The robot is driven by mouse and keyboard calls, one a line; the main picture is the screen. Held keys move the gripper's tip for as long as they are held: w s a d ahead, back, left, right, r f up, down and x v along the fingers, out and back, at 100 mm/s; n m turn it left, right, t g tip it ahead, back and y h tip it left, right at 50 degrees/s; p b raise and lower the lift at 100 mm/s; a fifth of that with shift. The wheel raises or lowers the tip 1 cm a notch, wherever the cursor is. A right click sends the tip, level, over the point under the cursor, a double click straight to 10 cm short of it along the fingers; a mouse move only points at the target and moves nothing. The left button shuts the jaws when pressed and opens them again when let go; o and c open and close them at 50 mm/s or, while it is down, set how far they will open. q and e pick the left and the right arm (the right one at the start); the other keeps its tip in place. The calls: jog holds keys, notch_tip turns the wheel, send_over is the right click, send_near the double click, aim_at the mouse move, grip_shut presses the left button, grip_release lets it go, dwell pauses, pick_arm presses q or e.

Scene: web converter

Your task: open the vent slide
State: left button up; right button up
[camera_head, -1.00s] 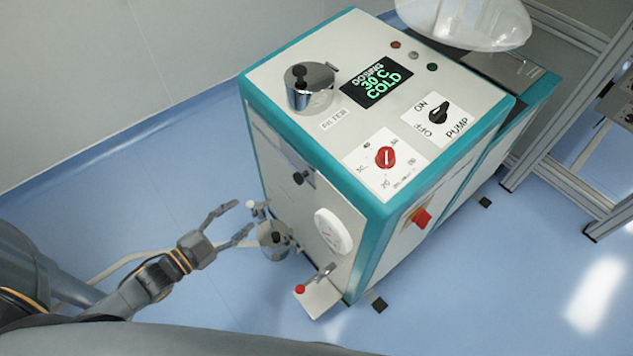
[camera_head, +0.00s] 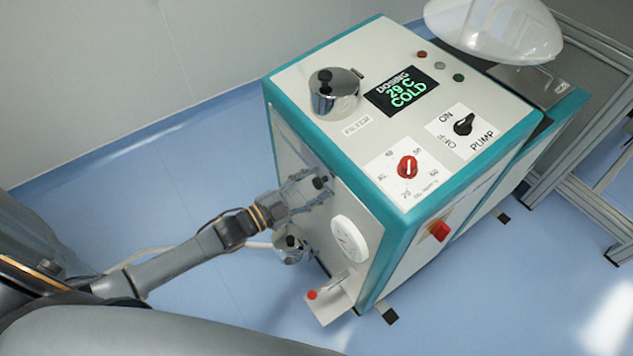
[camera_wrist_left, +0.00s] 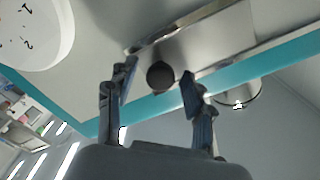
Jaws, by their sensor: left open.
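The vent slide is a metal plate with a dark round knob (camera_head: 321,183) on the left side face of the white and teal machine (camera_head: 350,205). In the left wrist view the knob (camera_wrist_left: 160,75) stands out from the metal slide plate (camera_wrist_left: 215,42), between two rails. My left gripper (camera_head: 308,185) is at the slide in the head view. In the left wrist view its open fingers (camera_wrist_left: 157,92) stand on either side of the knob, with gaps to both. The fingers partly hide the plate in the head view. My right gripper is not in view.
A filter cap (camera_head: 335,92) stands on top. Blue floor (camera_head: 200,310) is clear at left.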

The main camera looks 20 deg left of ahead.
pick_arm(q)
jog(key=shift+w+d, duration=0.25)
jog(key=shift+w, duration=0.1)
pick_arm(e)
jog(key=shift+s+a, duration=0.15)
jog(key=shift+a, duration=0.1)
pick_arm(q)
jog(key=shift+c, duration=0.2)
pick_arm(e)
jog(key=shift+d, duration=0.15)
pick_arm(q)
grip_shut()
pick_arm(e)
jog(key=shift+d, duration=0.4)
